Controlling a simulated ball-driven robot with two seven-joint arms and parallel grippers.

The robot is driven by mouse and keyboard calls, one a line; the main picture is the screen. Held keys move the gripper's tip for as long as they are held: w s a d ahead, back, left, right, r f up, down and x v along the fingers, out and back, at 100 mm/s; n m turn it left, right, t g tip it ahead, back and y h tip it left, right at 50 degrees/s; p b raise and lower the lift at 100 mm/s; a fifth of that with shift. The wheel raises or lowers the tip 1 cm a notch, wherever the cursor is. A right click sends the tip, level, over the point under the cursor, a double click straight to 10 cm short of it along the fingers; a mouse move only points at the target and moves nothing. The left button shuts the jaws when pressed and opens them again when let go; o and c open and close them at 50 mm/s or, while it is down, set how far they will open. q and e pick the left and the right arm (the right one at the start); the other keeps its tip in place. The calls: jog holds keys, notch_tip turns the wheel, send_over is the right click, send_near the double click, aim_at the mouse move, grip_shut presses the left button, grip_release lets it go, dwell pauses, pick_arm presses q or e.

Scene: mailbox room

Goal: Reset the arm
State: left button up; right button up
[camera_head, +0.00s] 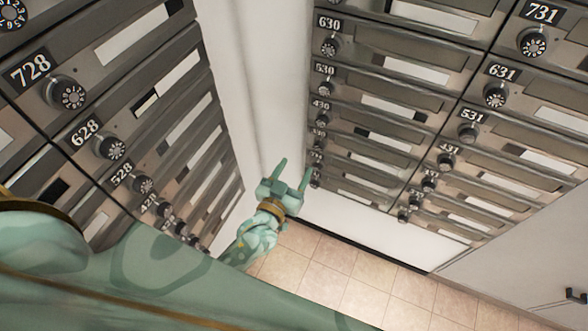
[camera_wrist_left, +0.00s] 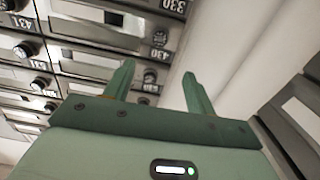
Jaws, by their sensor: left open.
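My left gripper (camera_head: 292,176) is low in the middle of the head view, in front of the white wall strip between two banks of mailboxes. Its two green fingers are spread apart with nothing between them. In the left wrist view the same gripper (camera_wrist_left: 158,88) points toward the mailboxes and the pale wall corner, its fingers apart and empty. My left arm (camera_head: 258,238) comes up from the lower left of the head view. My right gripper does not show in either view.
A mailbox bank (camera_head: 120,110) with dial locks stands on the left. Another bank (camera_head: 400,100) stands on the right, close to the gripper's right finger in the picture. Tiled floor (camera_head: 340,275) lies below, clear where visible. A dark handle (camera_head: 576,296) is at the lower right.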

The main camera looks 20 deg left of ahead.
pick_arm(q)
jog(key=s+f+m+g+b, duration=0.1)
jog(key=s+f+g, duration=0.2)
jog(key=s+f, duration=0.45)
jog(key=s+f+g+b, duration=0.1)
jog(key=s+f+g, duration=0.3)
jog(key=f, duration=0.6)
jog(key=s+f+m+g, duration=0.1)
jog(key=s+f+g, duration=0.2)
jog(key=s+f, duration=0.45)
jog(key=s+a+f+g+b, duration=0.1)
jog(key=s+a+f+g, duration=0.1)
jog(key=s+f, duration=0.2)
jog(key=s+a+f+m+g+b, duration=0.1)
jog(key=s+f, duration=0.4)
jog(key=s, duration=0.6)
jog(key=s+a+f+g+b, duration=0.2)
jog(key=s+a+f+g, duration=0.2)
jog(key=s, duration=0.4)
jog(key=shift+s+f+m+y, duration=0.25)
jog(key=shift+m+y, duration=0.05)
jog(key=shift+m, duration=0.1)
